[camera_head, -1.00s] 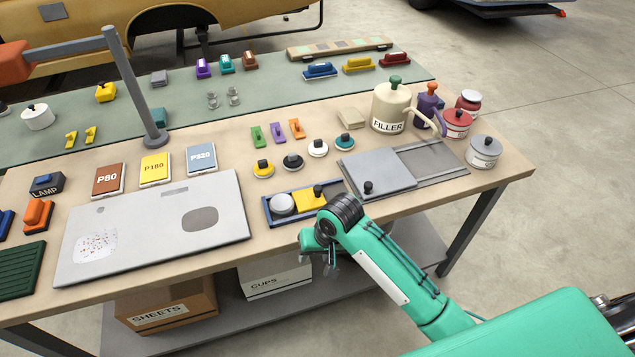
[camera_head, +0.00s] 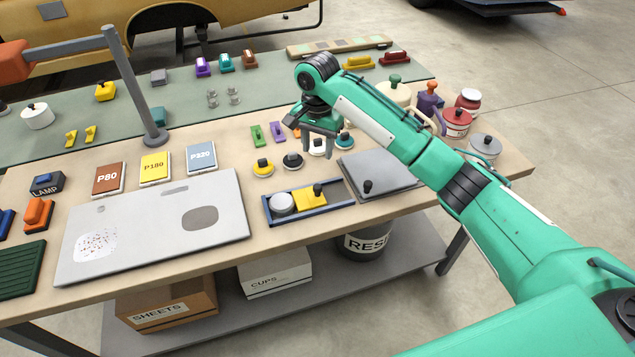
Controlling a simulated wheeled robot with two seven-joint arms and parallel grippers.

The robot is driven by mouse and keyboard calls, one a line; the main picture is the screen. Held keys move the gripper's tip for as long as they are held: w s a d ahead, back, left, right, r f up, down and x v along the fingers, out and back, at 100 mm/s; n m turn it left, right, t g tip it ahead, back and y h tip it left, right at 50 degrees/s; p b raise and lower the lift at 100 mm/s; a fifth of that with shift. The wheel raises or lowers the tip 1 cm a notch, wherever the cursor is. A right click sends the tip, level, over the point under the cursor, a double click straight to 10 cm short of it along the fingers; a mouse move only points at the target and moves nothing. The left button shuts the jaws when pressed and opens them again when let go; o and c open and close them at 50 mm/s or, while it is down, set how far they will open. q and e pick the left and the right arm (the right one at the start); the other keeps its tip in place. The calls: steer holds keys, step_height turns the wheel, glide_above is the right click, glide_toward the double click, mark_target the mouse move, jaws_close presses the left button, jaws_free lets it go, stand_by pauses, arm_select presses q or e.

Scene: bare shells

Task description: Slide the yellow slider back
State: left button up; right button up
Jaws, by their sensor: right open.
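The yellow slider (camera_head: 307,200), a block with a small dark knob, sits in a narrow blue-rimmed tray (camera_head: 342,205) near the table's front edge. A round grey-white piece (camera_head: 281,204) is in the same tray, just left of the slider. Bare tray shows to the right of the slider. My right gripper (camera_head: 316,147) is open and empty. It points down above the row of round knobbed pads, behind the tray and apart from the slider. My left gripper is not in view.
A grey sliding lid (camera_head: 380,177) with a black knob lies right of the tray, partly behind my right arm. Filler pot (camera_head: 393,92) and cans stand beyond my arm. A pale grey panel (camera_head: 155,240) lies to the left. Small coloured holders (camera_head: 257,135) stand near my gripper.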

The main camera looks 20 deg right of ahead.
mark_target(318, 186)
step_height(318, 186, down, 14)
steer(key=shift+r+p, duration=0.2)
steer(key=shift+p, duration=1.05)
jaws_close()
steer(key=shift+d, duration=0.1)
